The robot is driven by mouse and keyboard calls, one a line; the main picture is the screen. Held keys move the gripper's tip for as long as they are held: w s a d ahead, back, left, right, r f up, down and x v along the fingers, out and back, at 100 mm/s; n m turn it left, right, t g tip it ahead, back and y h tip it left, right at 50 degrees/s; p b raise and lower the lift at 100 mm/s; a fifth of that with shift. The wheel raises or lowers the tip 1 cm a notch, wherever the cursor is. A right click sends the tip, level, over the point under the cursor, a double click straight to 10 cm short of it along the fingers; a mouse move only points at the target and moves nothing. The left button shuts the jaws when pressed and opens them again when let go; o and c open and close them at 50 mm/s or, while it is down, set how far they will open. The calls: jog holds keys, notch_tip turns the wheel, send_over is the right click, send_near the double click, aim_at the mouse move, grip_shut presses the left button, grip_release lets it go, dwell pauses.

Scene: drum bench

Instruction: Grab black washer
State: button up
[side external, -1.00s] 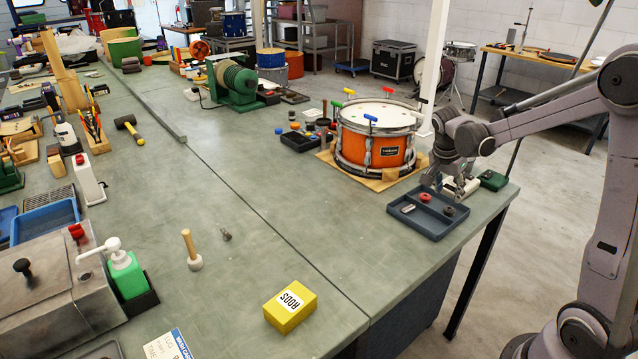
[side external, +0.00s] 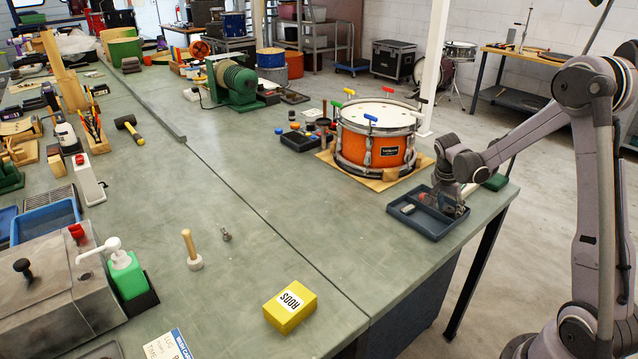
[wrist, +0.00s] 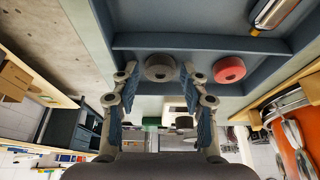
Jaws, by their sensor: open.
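The black washer (wrist: 160,67) shows in the wrist view as a dark grey ring in a compartment of the blue-grey tray (wrist: 208,42). A red washer (wrist: 229,69) lies to its right in the same compartment. My gripper (wrist: 159,78) is open and empty, its two fingers to the left and right of the black washer, with gaps visible. I cannot tell whether the fingertips are down at washer height. In the side view, my gripper (side external: 452,207) is over the right part of the tray (side external: 425,231) and hides the black washer.
A metal piece (wrist: 272,14) lies in another tray compartment, beyond a divider. The orange drum (side external: 375,148) stands close behind the tray on a board. A green block (side external: 495,181) is behind my gripper. The bench edge is close on the right; the bench front is mostly clear.

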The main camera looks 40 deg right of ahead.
jog(key=c, duration=0.5)
jog(key=shift+r, duration=0.1)
